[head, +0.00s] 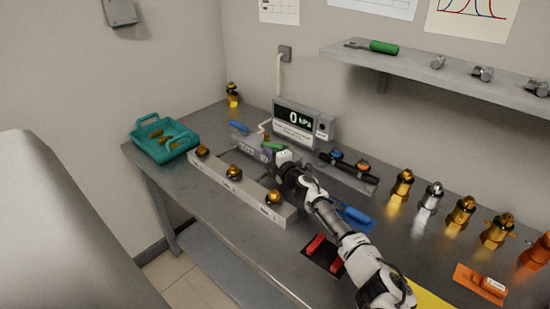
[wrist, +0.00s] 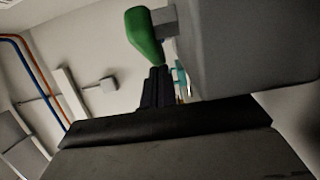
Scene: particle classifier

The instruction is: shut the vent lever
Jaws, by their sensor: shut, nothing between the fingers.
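A green lever handle (head: 272,145), seemingly the vent lever, shows at the grey fixture (head: 250,152) in the middle of the bench in the head view. In the wrist view the green handle (wrist: 145,37) is large at the top, joined to a grey block (wrist: 235,45) on its right. My gripper (wrist: 157,85) is shut and empty, its dark fingertips just below the handle in the picture. I cannot tell whether they touch it. In the head view my wrist hides the fingertips and part of the fixture.
A display (head: 294,117) behind the fixture reads 0 kPa. A grey rail (head: 225,185) with several brass fittings lies in front. A teal basket (head: 165,152) stands at the left. Several metal fittings (head: 402,186) stand at the right. A shelf (head: 440,75) overhangs the back right.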

